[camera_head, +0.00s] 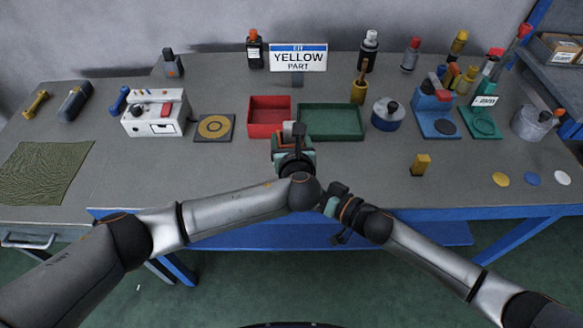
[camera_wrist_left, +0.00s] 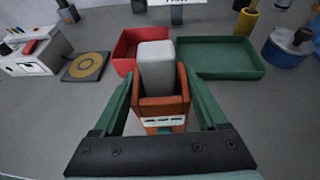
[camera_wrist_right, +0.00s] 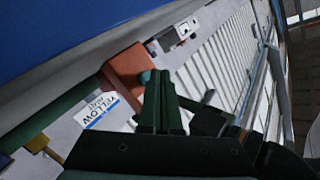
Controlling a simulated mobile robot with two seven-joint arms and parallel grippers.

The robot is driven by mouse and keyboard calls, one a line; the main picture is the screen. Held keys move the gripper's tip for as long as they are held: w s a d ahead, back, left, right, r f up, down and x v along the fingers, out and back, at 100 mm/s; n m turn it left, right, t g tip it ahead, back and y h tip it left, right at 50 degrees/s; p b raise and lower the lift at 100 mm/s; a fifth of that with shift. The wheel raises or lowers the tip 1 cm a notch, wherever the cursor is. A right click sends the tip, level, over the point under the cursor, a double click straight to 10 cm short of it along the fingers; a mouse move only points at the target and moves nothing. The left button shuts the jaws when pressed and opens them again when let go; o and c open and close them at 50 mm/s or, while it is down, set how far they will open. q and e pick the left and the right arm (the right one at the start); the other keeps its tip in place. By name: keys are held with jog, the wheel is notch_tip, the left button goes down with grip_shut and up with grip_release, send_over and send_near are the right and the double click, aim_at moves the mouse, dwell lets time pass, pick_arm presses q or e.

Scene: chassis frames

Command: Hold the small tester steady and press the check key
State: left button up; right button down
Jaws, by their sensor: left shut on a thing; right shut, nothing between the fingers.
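My left gripper (camera_head: 292,152) is shut on an orange-brown piece with a light grey block standing at its far end, apparently the small tester (camera_wrist_left: 160,108). In the left wrist view its green fingers lie on both sides of the piece; a pale marked strip shows on the near face. My right gripper (camera_head: 334,200) is shut and empty, near the table's front edge, to the right of and below the left gripper. In the right wrist view its fingers (camera_wrist_right: 160,88) overlap an orange-brown shape, which I cannot identify for certain. I cannot make out the check key.
A red tray (camera_head: 269,103) and a green tray (camera_head: 331,107) lie behind the left gripper. A white box (camera_head: 154,128) and a dark pad with a yellow ring (camera_head: 214,115) are to the left. A yellow block (camera_head: 420,165) stands at right. The front middle of the table is mostly bare.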

jog(key=shift+w, duration=0.15)
pick_arm(q)
jog(key=shift+f, duration=0.1)
pick_arm(e)
jog(key=shift+w, duration=0.3)
jog(key=shift+w+a, duration=0.1)
jog(key=shift+w, duration=0.35)
dwell(0.6)
dwell(0.3)
jog(key=shift+s, duration=0.9)
jog(key=s, duration=0.5)
jog(key=shift+d, duration=0.35)
